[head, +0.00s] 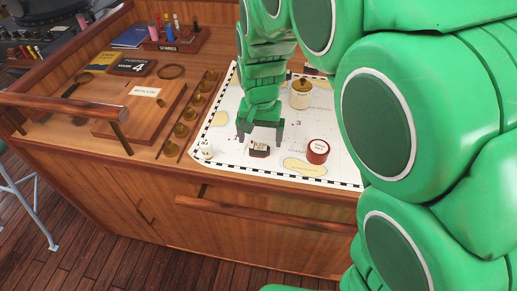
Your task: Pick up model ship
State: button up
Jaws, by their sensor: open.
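A small dark block with a red lower part and a pale top (259,149) sits on the chart (225,158) near its front edge. It may be the model ship, but it is too small to be sure. My gripper (260,137) points down over the chart, with its two dark fingers apart and nothing seen between them. The block shows just below and in front of the fingers; I cannot tell whether they touch it. My arm hides part of the chart and the desk's right side.
A jar with a gold lid (301,97) stands behind. A row of brass pieces (188,116) lines the chart's left side. A wooden rail (270,211) runs along the desk front.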

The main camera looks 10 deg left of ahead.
aim_at(260, 146)
jog(key=shift+w+a+f, duration=0.1)
jog(key=shift+w+f, duration=0.05)
jog(key=shift+f, duration=1.15)
jog(key=shift+w+f, duration=0.1)
jog(key=shift+f, duration=1.15)
jog(key=c, duration=1.1)
